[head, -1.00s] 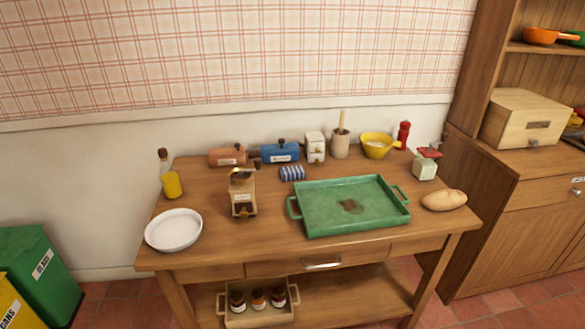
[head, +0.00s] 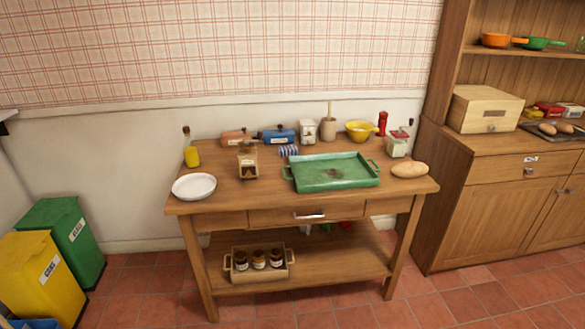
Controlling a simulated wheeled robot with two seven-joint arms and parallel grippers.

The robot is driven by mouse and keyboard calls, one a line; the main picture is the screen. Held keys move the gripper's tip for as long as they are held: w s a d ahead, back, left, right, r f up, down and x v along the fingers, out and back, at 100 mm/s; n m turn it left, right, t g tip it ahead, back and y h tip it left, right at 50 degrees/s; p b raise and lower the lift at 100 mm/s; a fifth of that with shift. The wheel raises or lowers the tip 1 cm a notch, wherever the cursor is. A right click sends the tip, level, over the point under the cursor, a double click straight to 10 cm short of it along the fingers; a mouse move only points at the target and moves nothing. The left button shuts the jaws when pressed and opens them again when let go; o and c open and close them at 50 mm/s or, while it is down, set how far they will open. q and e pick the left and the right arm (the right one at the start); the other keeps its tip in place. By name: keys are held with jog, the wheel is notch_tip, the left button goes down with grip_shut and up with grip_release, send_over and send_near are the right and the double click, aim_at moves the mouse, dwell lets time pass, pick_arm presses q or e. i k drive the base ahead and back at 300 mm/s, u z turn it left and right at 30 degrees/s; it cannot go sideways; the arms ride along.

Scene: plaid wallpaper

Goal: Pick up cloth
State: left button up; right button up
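The cloth (head: 288,151) looks like a small folded piece with blue and white stripes. It lies on the wooden table (head: 225,203), behind the left end of the green tray (head: 332,184) and in front of the blue container. Neither of my grippers shows in the head view, so their distance from the cloth cannot be seen.
A coffee grinder (head: 248,162) stands left of the cloth, and a blue container (head: 278,136) behind it. A white plate (head: 194,186), oil bottle (head: 191,152), yellow bowl (head: 359,131) and bread (head: 409,170) are also on the table. Bins (head: 72,236) stand left; a cabinet (head: 480,200) right.

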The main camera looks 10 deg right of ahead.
aim_at(284, 151)
jog(key=u, duration=1.45)
jog(key=i, duration=1.3)
jog(key=z, duration=0.7)
jog(key=i, duration=1)
jog(key=z, duration=0.9)
